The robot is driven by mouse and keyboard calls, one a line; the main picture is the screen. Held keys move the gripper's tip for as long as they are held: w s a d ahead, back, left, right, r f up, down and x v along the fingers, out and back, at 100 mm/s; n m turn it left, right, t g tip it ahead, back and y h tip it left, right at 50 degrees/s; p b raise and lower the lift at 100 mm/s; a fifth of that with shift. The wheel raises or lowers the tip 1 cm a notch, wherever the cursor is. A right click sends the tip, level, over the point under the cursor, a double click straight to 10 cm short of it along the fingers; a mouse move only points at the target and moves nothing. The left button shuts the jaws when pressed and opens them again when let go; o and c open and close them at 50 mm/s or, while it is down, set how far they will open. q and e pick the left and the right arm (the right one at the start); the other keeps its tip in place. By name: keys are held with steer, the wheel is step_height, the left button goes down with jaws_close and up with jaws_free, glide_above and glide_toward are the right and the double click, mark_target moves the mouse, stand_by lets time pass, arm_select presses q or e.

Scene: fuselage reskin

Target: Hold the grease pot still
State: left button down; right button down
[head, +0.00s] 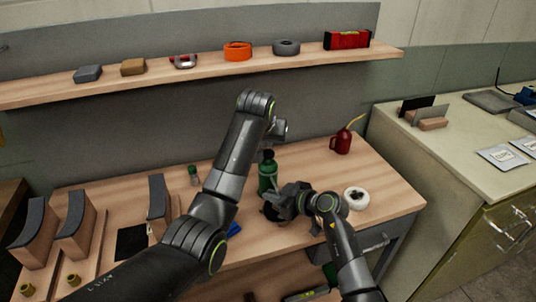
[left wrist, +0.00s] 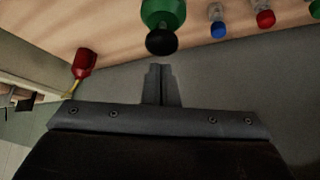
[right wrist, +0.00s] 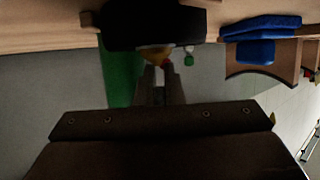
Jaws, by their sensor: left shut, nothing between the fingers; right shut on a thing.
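A dark round pot (head: 269,212), which I take for the grease pot, stands on the wooden bench, partly hidden behind my right gripper (head: 284,206). In the right wrist view a black body (right wrist: 150,25) fills the top, by the tips of my right gripper (right wrist: 160,80). The right gripper is shut on the pot; the exact contact is too dark to see. My left gripper (head: 280,131) is shut and empty, above the bench near a green bottle (head: 267,178). The left wrist view shows its closed fingers (left wrist: 161,80) just short of the bottle's black cap (left wrist: 162,42).
A red oil can (head: 342,142) and a white roll (head: 356,198) stand to the right. Curved blocks (head: 75,235) stand at the left. A blue item (head: 235,229) lies near the front. A shelf (head: 210,66) with tools runs behind. Bench between oil can and roll is clear.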

stand_by(0.5)
arm_select(q)
steer(key=shift+r, duration=2.55)
arm_select(e)
steer(key=c, duration=1.5)
jaws_free()
